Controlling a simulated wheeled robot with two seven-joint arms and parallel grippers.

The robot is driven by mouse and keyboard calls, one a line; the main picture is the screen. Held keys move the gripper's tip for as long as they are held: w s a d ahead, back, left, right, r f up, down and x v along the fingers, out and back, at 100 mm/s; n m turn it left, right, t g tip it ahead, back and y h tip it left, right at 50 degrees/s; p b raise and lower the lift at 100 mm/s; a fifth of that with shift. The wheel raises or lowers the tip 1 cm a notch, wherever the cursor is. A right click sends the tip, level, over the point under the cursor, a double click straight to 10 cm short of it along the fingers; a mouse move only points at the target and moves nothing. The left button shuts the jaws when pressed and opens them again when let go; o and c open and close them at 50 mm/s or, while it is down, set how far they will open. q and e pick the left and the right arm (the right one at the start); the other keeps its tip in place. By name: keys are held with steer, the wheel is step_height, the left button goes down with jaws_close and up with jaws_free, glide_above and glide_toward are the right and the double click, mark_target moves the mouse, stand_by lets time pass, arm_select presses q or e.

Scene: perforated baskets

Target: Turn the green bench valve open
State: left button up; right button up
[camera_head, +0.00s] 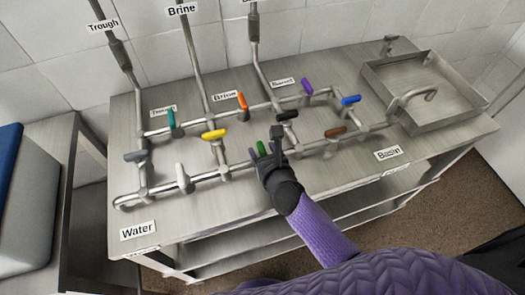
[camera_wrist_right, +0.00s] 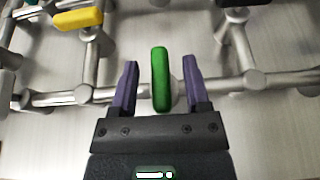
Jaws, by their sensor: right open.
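The green valve handle (camera_wrist_right: 160,79) stands between the two purple fingers of my right gripper (camera_wrist_right: 161,85) in the right wrist view. The gripper is open, with a gap on each side of the handle. In the head view the green handle (camera_head: 262,149) shows beside the fingertips of my right gripper (camera_head: 263,152), on the front pipe of the bench. The handle points across the pipe in the wrist view. The valve's stem is mostly hidden behind the handle. My left gripper is not in either view.
Close by are a yellow handle (camera_head: 215,134), a black handle (camera_head: 288,115), a white handle (camera_head: 182,176) and a brown handle (camera_head: 335,132). Several other coloured handles sit on the pipes. A metal basin (camera_head: 375,88) is at the right of the bench. The bench front (camera_head: 215,230) is clear.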

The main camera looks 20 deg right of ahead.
steer(key=shift+w+f, duration=0.1)
steer(key=shift+w, duration=0.2)
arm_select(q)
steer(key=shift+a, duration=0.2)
arm_select(e)
steer(key=shift+c, duration=0.3)
steer(key=c, duration=0.7)
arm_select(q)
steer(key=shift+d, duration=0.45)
arm_select(e)
jaws_close()
